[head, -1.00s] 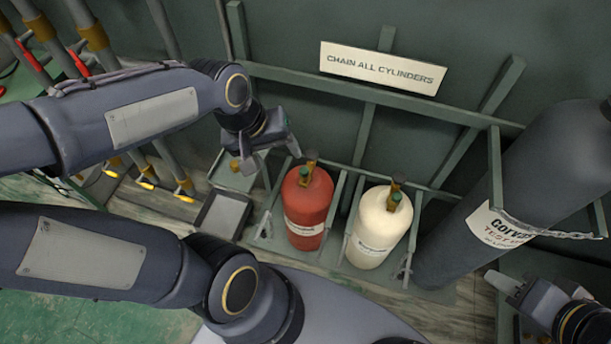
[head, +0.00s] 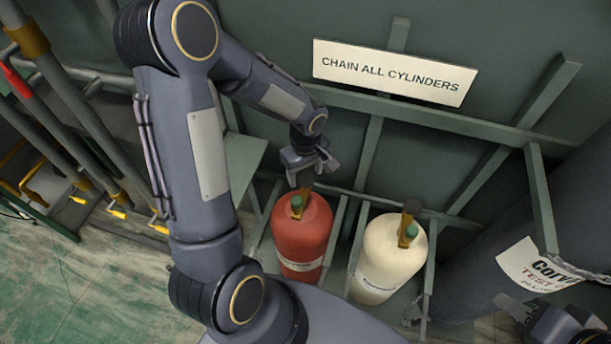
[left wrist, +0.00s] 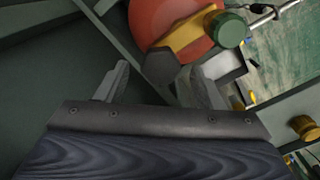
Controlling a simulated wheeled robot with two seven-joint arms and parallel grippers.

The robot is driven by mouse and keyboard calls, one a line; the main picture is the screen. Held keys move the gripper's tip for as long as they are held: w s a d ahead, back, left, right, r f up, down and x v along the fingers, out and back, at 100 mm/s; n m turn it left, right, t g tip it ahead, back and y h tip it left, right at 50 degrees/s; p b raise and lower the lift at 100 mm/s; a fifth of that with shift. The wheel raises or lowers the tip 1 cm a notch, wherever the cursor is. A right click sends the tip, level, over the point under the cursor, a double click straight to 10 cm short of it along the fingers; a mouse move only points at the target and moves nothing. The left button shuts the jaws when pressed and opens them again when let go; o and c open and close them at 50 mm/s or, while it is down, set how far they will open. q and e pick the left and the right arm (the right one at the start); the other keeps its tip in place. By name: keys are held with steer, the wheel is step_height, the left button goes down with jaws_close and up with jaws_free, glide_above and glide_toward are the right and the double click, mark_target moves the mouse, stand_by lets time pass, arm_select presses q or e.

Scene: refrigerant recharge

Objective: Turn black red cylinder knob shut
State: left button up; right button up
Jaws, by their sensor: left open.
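The red cylinder (head: 302,235) stands upright in the rack, with a brass valve and a green cap (head: 296,202) on top. Its black knob (left wrist: 161,65) shows in the left wrist view as a dark faceted disc on the brass valve (left wrist: 192,33). My left gripper (head: 312,174) is open just above and behind the valve. In the left wrist view its two fingers (left wrist: 160,86) stand apart with the knob between and slightly beyond their tips, and no grip on it shows. My right gripper (head: 512,306) is only partly in view at the lower right.
A cream cylinder (head: 380,258) with its own valve stands to the right of the red one, with a rack bar between. A large dark grey cylinder (head: 470,285) leans at the right. Frame bars and a wall sign (head: 392,72) are behind.

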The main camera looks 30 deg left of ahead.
arm_select(q)
steer(key=shift+f, duration=0.6)
steer(key=c, duration=1)
